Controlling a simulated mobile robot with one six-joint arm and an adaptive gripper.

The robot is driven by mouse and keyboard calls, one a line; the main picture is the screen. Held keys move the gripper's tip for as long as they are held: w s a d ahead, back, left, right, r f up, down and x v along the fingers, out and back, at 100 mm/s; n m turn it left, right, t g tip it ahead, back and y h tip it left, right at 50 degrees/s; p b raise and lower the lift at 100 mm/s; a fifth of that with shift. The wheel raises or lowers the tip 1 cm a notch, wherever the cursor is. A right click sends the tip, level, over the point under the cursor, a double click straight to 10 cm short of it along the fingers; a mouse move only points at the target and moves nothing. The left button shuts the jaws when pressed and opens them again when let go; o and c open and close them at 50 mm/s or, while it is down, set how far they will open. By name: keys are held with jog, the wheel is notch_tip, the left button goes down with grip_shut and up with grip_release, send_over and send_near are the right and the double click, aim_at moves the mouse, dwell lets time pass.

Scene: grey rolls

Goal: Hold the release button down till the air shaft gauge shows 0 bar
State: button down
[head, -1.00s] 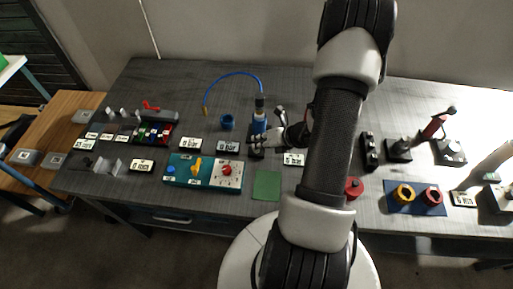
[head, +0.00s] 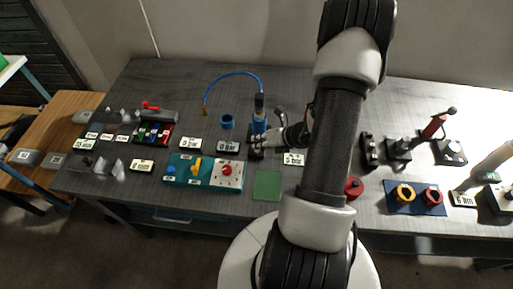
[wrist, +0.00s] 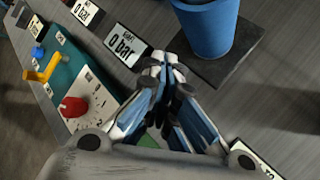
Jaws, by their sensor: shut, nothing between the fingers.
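The air shaft is a blue cylinder (head: 259,124) with a black top, upright on a black base plate (wrist: 205,58); it also shows in the wrist view (wrist: 207,25). A gauge (wrist: 122,46) beside it reads 0 bar; its small label looks like "SHAFT". In the head view this gauge (head: 228,147) is too small to read surely. My gripper (wrist: 163,68) is shut and empty, fingertips low at the near left corner of the base plate. I cannot make out the release button; the fingertips may hide it. Whether they touch anything is unclear.
A teal panel (head: 186,181) carries a blue button, yellow lever (head: 196,165) and red knob (head: 227,170). A blue hose (head: 232,74) arches behind. A green mat (head: 267,186) lies bare in front.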

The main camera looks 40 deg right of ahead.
dwell(0.3)
jog(key=shift+r+p, duration=0.8)
jog(key=shift+r, duration=0.15)
notch_tip(320, 180, up, 5)
jog(key=p, duration=0.4)
